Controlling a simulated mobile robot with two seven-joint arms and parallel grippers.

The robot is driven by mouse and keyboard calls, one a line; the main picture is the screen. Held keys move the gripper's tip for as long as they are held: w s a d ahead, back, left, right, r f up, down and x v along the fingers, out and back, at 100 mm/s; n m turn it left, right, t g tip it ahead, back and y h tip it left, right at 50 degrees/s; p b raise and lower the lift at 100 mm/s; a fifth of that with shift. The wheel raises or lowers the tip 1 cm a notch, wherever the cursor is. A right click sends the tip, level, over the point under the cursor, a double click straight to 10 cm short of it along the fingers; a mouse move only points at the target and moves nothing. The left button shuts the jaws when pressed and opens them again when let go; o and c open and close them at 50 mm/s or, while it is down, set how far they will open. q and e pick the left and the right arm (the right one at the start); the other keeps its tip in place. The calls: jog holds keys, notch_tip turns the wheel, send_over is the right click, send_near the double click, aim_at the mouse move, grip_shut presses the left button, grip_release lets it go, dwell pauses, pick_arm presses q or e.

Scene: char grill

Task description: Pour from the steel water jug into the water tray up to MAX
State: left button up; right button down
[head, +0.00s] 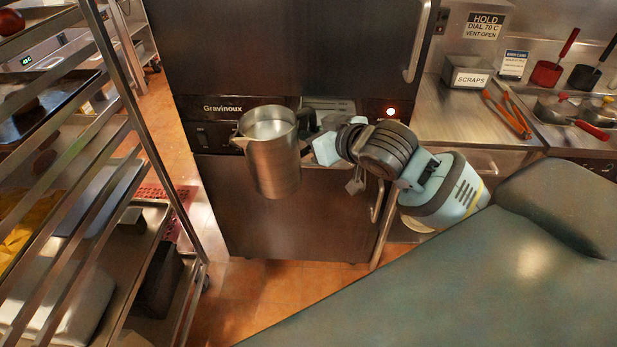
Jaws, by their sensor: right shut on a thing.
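The steel water jug (273,165) hangs in the air in front of the dark cabinet, roughly upright, its spout to the left. A pale surface shows inside its mouth. My right gripper (308,127) is shut on the jug at its right side, where the handle is; the fingers are partly hidden. A pale grey tray-like part (329,103) shows in the cabinet's middle band, behind and right of the jug. I cannot tell if it is the water tray, and no MAX mark is readable. My left gripper is not in view.
A tray rack (140,130) stands close on the left. A steel counter (440,120) with a scraps box (468,74) and tongs (508,115) lies right.

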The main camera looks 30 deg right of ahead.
jog(key=w+d+r+m+h, duration=0.35)
jog(key=d+r, duration=0.25)
jog(key=r, duration=0.3)
jog(key=s+d+r+m+g+h, duration=0.2)
jog(key=d+r+m+g+h, duration=0.2)
jog(key=d+r+m+h, duration=0.45)
jog(key=s+d+f+m+g+h, duration=0.1)
jog(key=s+d+f+g+h, duration=0.2)
jog(key=s+d+g, duration=0.1)
jog(key=shift+s+d+f+m+g, duration=0.15)
jog(key=shift+s+d+m+g, duration=0.15)
jog(key=shift+s+d, duration=0.3)
jog(key=shift+w+d+f, duration=0.1)
jog(key=shift+w, duration=0.05)
